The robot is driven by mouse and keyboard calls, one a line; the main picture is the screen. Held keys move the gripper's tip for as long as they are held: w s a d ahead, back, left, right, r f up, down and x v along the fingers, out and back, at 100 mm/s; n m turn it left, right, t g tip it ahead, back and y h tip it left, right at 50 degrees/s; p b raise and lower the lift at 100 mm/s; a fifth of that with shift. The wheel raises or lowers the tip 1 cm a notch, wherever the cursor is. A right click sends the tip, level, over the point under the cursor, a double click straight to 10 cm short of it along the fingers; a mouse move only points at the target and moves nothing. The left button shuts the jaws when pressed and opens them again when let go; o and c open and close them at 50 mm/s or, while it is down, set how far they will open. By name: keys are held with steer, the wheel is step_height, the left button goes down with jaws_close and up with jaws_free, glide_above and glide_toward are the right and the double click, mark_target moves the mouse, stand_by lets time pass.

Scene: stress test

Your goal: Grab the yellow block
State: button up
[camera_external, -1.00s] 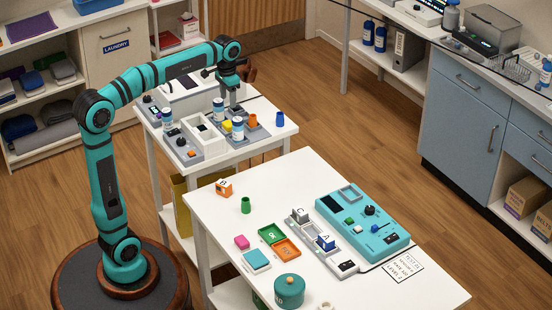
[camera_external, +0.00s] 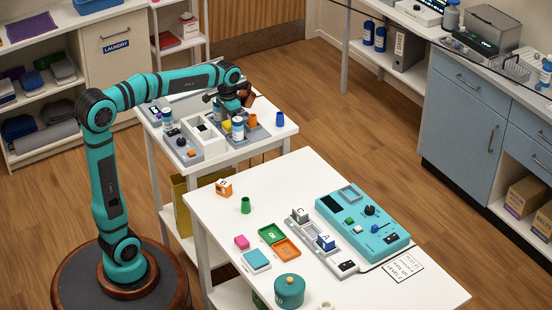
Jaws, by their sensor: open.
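The yellow block (camera_external: 227,125) is small and partly hidden on the back table, among bottles in a grey tray area. A bottle with a white label (camera_external: 237,129) stands right in front of it, and another bottle (camera_external: 218,112) stands just behind and to its left. My gripper (camera_external: 235,112) is low over this group, right above and slightly to the right of the yellow block. It is open. The fingertips are partly hidden by the bottles, and I cannot tell whether they touch the block.
An orange cup (camera_external: 253,120) stands close on the right, and a blue cup (camera_external: 280,118) is farther right. A white box (camera_external: 204,142) and a grey control panel (camera_external: 182,148) lie to the left. The front table (camera_external: 215,205) holds a teal console (camera_external: 362,229) and several small items.

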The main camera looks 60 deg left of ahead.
steer(key=c, duration=0.7)
steer(key=shift+c, duration=0.2)
steer(key=shift+r, duration=0.1)
